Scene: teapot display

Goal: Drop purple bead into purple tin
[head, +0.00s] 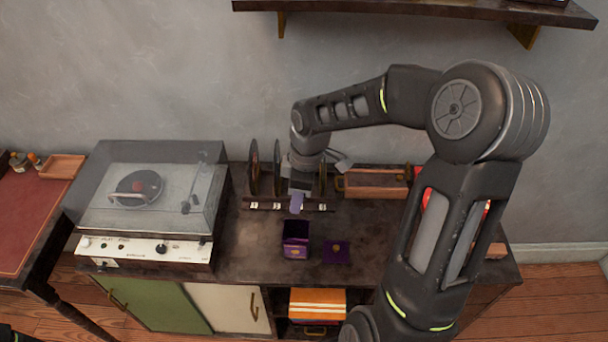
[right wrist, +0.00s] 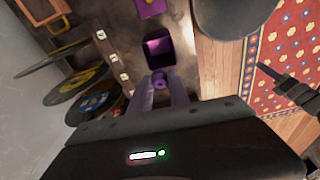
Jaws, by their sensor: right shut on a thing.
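The purple bead (right wrist: 159,82) is small and round and sits between the fingertips of my right gripper (head: 297,203) (right wrist: 160,84), which is shut on it. In the head view the fingers point down and the bead is hidden or too small to make out. The purple tin (head: 295,241) stands open on the cabinet top, just below the fingertips in the picture. In the right wrist view the tin (right wrist: 158,53) lies just beyond the bead, its inside showing. A dark slender part at the right wrist view's right edge looks like my left gripper (right wrist: 275,77); its jaws are unclear.
A flat purple lid (head: 337,252) lies right of the tin. Several records in a rack (head: 253,168) stand behind my right gripper. A turntable (head: 150,195) fills the left of the cabinet top (head: 245,262). A wooden tray (head: 372,190) is at the back right.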

